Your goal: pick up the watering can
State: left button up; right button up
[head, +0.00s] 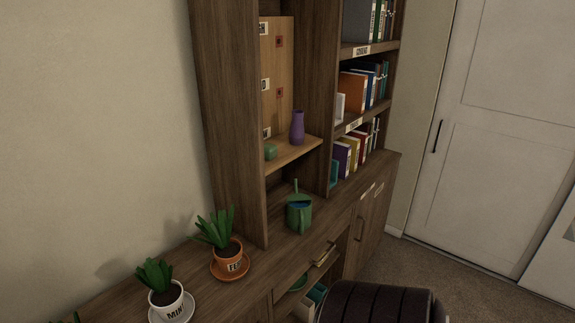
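A green watering can (299,215) stands upright on the wooden cabinet top, in front of the open niche of the shelf unit. Blue shows inside its open top, and a thin green part sticks up behind it. Neither of my grippers is in view. A dark ribbed part of my own body shows at the bottom, apart from the can.
A plant in an orange pot (229,253) and one in a white pot (167,300) stand on saucers left of the can. A purple vase (297,128) stands on the shelf above. Bookshelves rise behind right.

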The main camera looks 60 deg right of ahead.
aim_at(298, 206)
jog(key=z, duration=2.1)
